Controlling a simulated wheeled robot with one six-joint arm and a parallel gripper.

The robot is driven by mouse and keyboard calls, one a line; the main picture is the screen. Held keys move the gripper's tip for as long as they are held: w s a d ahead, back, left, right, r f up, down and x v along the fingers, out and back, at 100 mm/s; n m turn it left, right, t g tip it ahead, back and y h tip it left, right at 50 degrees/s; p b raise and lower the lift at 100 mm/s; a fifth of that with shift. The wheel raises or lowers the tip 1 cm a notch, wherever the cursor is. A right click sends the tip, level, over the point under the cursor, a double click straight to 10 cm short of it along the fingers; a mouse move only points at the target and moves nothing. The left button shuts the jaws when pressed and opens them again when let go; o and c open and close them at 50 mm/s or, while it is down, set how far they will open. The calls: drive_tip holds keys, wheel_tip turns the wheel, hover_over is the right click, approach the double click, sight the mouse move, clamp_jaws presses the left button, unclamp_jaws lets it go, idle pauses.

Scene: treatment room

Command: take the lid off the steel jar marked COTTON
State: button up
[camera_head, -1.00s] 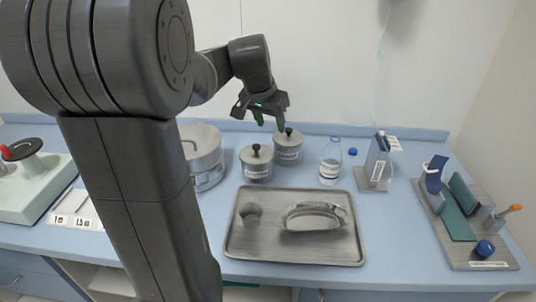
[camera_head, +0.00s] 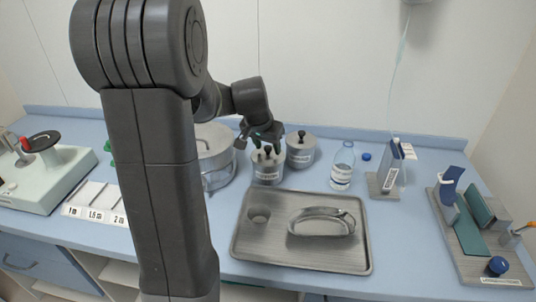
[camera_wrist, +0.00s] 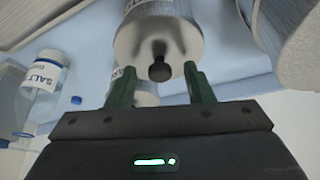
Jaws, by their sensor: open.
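Two lidded steel jars with black knobs stand behind the tray. Their labels are too small to read for certain. The front left jar (camera_head: 267,172) is under my gripper (camera_head: 268,148); the other jar (camera_head: 300,151) stands just behind it to the right. My gripper is open, its two green fingers pointing down on either side of the front jar's knob. In the wrist view, the black knob (camera_wrist: 160,70) shows between the fingertips, on a round steel lid (camera_wrist: 150,38). I see no firm contact. A second jar (camera_wrist: 146,97) shows partly behind the fingers.
A steel tray (camera_head: 250,258) with a cup and an oval dish lies in front. A saline bottle (camera_head: 342,166) stands right of the jars, a big steel drum (camera_head: 214,150) to their left.

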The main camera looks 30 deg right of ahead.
clamp_jaws()
